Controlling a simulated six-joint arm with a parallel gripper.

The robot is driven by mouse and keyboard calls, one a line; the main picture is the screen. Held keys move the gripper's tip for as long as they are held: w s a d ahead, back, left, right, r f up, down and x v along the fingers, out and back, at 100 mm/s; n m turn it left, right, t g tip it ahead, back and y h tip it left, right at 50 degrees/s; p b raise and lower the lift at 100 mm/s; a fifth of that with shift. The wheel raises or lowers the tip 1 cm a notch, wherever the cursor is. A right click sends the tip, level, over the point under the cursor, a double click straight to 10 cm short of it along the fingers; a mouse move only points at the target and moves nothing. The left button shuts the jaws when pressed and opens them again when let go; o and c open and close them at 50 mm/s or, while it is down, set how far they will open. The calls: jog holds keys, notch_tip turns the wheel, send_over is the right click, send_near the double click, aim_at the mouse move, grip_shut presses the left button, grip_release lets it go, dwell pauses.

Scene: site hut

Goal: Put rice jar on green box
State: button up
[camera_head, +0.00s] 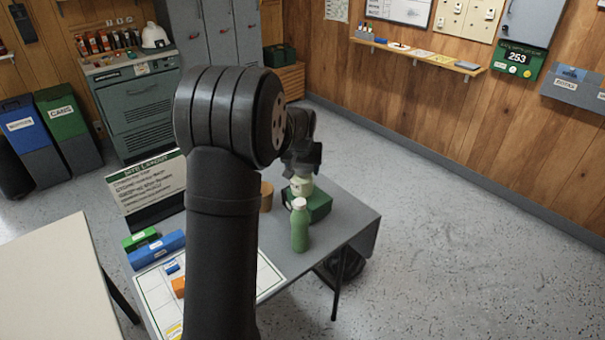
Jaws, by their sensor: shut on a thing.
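A pale jar (300,187), which I take to be the rice jar, is upright under my gripper (301,172), and my gripper is shut on its top. The fingers are small and dark here, and the arm hides part of them. The green box (319,206) sits on the grey table near its far right end. The jar is at the box's top, over its left part. I cannot tell whether the jar touches the box or hangs just above it.
A green bottle (300,226) stands on the table just in front of the green box. A brown round container (266,195) stands left of the box. A sign (147,186), a blue block (157,249) and an orange block (179,287) are farther left. The table's right end (355,215) is clear.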

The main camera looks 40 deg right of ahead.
jog(key=shift+f, duration=1.05)
jog(key=shift+f, duration=0.2)
jog(key=o, duration=1.2)
jog(key=shift+r, duration=0.3)
jog(key=v, duration=1.2)
jog(key=shift+f, duration=0.1)
jog(key=shift+f, duration=0.1)
